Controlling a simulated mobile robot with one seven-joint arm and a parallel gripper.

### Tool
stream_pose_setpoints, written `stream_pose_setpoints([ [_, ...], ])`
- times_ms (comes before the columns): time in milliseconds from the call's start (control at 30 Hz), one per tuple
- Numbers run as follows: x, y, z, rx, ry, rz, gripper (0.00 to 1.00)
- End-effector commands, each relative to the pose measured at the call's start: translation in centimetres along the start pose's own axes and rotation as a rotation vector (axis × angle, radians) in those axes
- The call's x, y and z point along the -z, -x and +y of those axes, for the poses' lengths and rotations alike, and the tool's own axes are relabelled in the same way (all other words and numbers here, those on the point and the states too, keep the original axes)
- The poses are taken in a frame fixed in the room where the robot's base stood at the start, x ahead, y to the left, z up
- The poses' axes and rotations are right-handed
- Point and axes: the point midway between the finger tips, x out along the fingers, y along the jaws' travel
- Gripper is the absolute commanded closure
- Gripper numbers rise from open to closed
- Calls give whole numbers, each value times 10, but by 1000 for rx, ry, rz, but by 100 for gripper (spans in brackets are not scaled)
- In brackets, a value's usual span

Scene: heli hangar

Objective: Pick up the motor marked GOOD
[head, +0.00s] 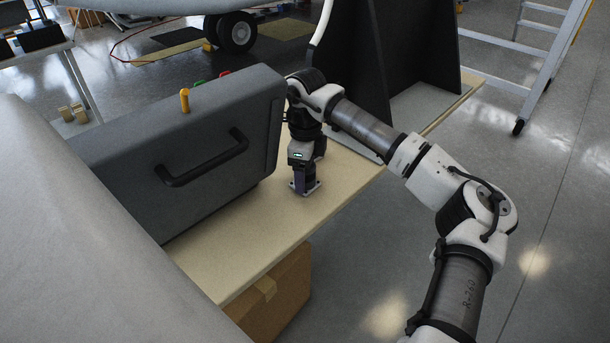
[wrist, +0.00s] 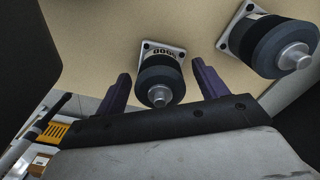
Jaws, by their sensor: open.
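A motor (wrist: 158,82) with a dark round body, a silver shaft and a pale square base plate stands on the bench. The lettering on its plate is upside down in the wrist view and looks like GOOD. My gripper (wrist: 161,70) is open, with one purple finger on each side of this motor; whether they touch it I cannot tell. In the head view my gripper (head: 303,176) points down over the bench, and the motor's base plate (head: 311,188) shows below it. A second, similar motor (wrist: 275,45) stands to the right in the wrist view; its marking is not visible.
A large grey case (head: 170,150) with a handle stands on the wooden bench (head: 235,245), just left of my gripper. A black upright stand (head: 400,60) is behind on the right. The bench's front edge is close, with a cardboard box (head: 275,295) below.

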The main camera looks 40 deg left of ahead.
Motion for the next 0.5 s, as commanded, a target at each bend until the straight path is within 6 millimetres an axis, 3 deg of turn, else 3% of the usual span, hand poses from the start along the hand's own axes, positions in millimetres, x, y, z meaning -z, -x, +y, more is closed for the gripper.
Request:
stream_pose_setpoints([
  [267,0,-4,0,1,0,1,28],
  [500,0,-4,0,1,0,1,58],
])
